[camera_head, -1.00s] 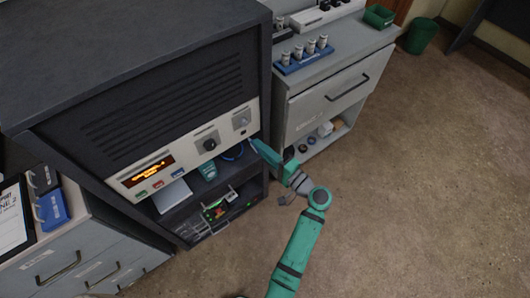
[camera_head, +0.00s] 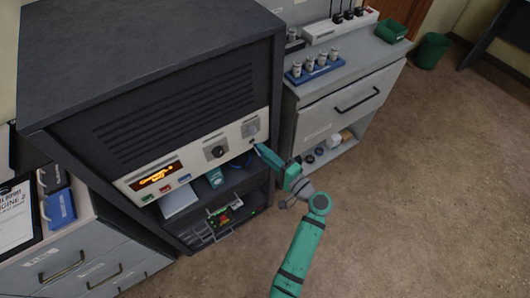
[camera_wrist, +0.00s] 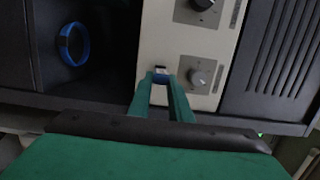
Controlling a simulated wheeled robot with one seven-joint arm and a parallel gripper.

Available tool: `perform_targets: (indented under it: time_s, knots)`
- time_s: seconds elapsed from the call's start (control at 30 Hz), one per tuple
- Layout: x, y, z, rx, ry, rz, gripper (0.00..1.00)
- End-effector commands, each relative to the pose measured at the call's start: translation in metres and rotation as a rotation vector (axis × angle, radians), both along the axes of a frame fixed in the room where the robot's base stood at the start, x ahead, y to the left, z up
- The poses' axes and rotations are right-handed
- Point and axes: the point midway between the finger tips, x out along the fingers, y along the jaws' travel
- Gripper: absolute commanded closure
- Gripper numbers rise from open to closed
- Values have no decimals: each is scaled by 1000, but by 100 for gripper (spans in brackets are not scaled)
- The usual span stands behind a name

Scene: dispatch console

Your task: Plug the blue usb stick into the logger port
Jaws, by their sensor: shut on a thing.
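My gripper (camera_wrist: 162,82) is shut on the small blue usb stick (camera_wrist: 162,78), which shows between the fingertips in the wrist view. Its pale front end points at a small dark slot, the logger port (camera_wrist: 160,68), in the console's cream panel. The stick is at the slot, but I cannot tell whether its end is inside or just short of it. In the head view my gripper (camera_head: 262,150) is at the right end of the panel (camera_head: 233,140), where the fingers hide the stick.
Knobs (camera_wrist: 200,77) sit beside the port. A blue ring (camera_wrist: 73,45) lies in the dark open bay below the panel.

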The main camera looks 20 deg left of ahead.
Motion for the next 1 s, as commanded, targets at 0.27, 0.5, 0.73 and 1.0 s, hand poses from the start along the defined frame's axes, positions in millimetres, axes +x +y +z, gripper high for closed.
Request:
perform_targets:
  time_s: [0.27, 0.5, 0.73, 1.0]
  knots:
    - [1, 1, 0, 0, 0, 0, 100]
    - [3, 3, 0, 0, 0, -1, 100]
    - [5, 6, 0, 0, -1, 0, 100]
    - [5, 6, 0, 0, 0, -1, 100]
